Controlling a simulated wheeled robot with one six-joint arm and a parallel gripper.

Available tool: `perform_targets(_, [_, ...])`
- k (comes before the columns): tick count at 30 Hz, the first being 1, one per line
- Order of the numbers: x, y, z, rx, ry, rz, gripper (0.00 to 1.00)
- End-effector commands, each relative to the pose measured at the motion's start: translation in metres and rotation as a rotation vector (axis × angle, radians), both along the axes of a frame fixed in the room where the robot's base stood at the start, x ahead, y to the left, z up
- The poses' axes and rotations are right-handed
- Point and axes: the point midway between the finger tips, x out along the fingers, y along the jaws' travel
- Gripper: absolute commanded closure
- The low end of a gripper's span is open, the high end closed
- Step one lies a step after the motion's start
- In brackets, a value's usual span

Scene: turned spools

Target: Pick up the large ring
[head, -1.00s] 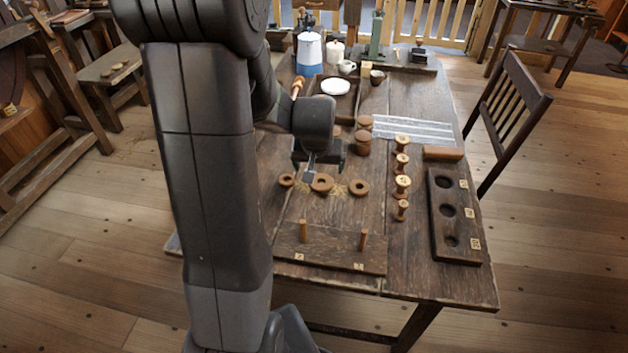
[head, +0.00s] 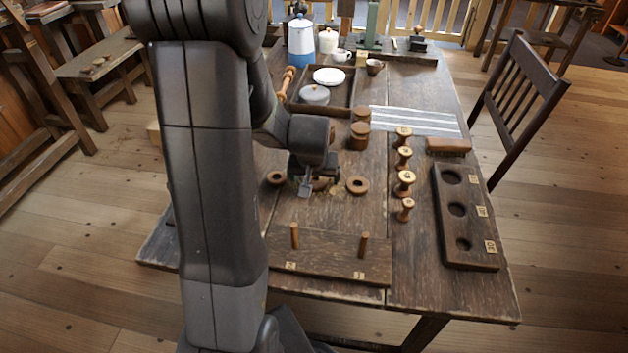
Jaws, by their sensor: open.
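Three brown wooden rings lie in a row on the table. The left ring (head: 276,178) and the right ring (head: 357,185) are in plain view. The middle ring (head: 321,184), which looked the largest a second ago, is mostly hidden behind my gripper (head: 309,187). My gripper is open and points down over the middle ring. One pale finger shows on its near side. I cannot tell whether the fingers touch the ring.
A board with two upright pegs (head: 330,272) lies nearer me. Several spools (head: 404,182) stand to the right, beside a dark board with round holes (head: 466,253).

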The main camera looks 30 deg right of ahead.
Motion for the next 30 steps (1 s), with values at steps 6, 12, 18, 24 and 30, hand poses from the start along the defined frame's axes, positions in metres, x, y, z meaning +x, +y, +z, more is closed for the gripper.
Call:
perform_targets(6, [0.000,0.000,0.000,0.000,0.000,0.000,0.16])
perform_targets(12, [0.000,0.000,0.000,0.000,0.000,0.000,0.56])
perform_targets(18, [0.000,0.000,0.000,0.000,0.000,0.000,0.59])
perform_targets(24, [0.001,-0.001,0.013,-0.002,-0.002,0.000,0.59])
perform_targets(30, [0.001,-0.001,0.053,-0.003,-0.005,0.000,0.59])
